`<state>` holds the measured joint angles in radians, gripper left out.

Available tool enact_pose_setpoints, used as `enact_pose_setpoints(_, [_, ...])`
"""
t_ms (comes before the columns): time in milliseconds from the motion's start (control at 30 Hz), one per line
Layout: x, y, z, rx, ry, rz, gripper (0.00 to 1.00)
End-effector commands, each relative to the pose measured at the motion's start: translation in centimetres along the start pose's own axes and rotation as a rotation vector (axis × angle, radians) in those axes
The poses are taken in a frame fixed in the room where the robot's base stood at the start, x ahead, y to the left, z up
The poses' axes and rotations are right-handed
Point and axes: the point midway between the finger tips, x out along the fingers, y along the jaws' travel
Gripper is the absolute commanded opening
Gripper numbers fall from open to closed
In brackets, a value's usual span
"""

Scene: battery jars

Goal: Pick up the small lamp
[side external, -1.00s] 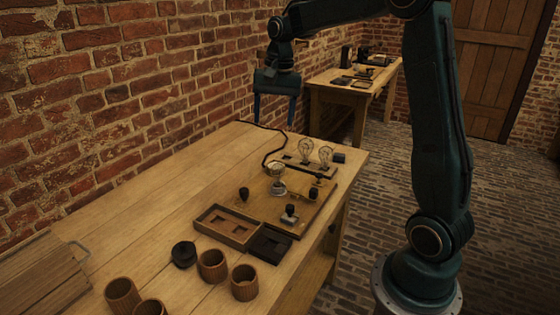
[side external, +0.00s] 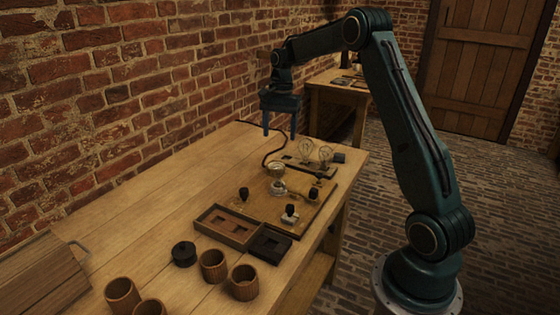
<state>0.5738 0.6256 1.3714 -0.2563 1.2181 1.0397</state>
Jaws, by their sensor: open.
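Two clear glass bulbs stand upright in a dark holder near the far right of the bench: the left bulb (side external: 306,148) and the right bulb (side external: 325,155). A small pale piece with a rounded top and round foot (side external: 277,181) stands in front of them on a wooden board (side external: 263,208). I cannot tell for sure which of these is the small lamp. My gripper (side external: 279,132) points down with its two fingers apart and empty. It appears above the far part of the bench, behind the bulbs, apart from everything.
Black knobs stand on the board. In front are an open wooden tray (side external: 226,226), a dark block (side external: 270,246), a black round piece (side external: 184,254) and several wooden cups (side external: 213,266). A black cable (side external: 266,153) crosses the far bench. The brick wall is close on the left.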

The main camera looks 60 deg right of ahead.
Motion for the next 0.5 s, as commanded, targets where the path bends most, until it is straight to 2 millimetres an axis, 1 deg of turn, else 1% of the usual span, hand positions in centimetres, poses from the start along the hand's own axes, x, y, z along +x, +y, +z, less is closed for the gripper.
enact_pose_setpoints(167, [2.2,0.1,0.1,-0.001,-0.002,0.004,0.65])
enact_pose_setpoints(400, [5.8,0.0,0.1,-0.002,-0.002,0.003,0.65])
enact_pose_setpoints(500, [6.9,0.0,0.1,-0.002,-0.001,0.003,0.65])
